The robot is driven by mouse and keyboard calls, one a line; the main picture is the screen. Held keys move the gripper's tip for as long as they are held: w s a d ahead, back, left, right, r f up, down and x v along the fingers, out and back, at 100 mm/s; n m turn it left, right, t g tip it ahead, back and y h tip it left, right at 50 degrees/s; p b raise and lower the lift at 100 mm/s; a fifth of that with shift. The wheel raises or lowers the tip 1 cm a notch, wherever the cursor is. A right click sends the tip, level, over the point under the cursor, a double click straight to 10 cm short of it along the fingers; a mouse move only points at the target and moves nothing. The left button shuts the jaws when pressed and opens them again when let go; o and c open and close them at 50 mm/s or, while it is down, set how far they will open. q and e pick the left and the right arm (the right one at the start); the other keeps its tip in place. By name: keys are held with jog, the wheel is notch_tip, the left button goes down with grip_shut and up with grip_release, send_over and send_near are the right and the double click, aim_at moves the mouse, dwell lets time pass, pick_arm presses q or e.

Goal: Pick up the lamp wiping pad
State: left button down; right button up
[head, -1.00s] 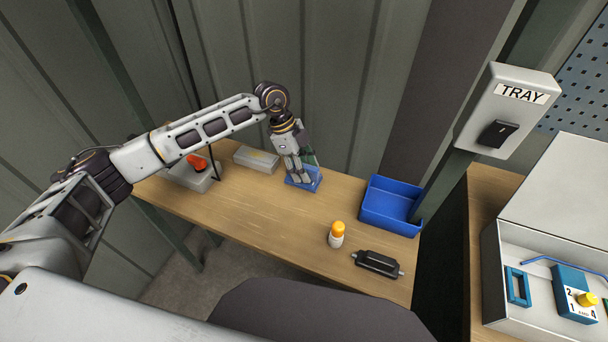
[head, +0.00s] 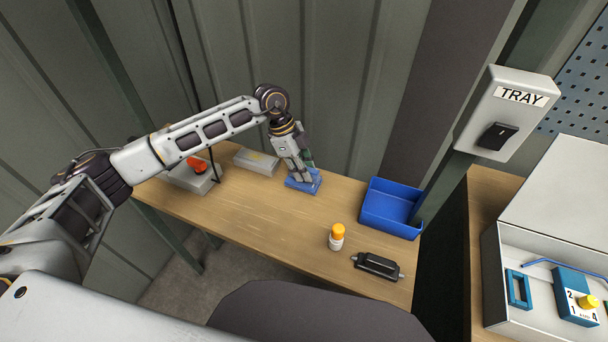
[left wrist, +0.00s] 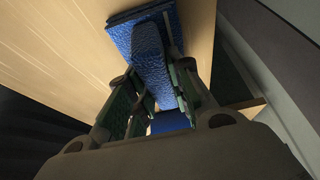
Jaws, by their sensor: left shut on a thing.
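The lamp wiping pad is a blue, rough-textured pad with a raised blue grip block on top. It lies on the wooden bench in the head view (head: 303,184), near the wall, and fills the upper middle of the left wrist view (left wrist: 122,38). My left gripper (head: 300,176) reaches down onto it from above. In the left wrist view its fingers (left wrist: 155,75) are shut on the raised block, one on each side. The pad looks to be resting on the bench, partly hidden by the fingers. My right gripper is not in view.
A blue tray (head: 389,212) stands right of the pad. The bench middle is clear.

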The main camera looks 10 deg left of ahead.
pick_arm(q)
jog(key=shift+r, duration=0.1)
jog(key=shift+r+b, duration=0.45)
jog(key=shift+r, duration=4.5)
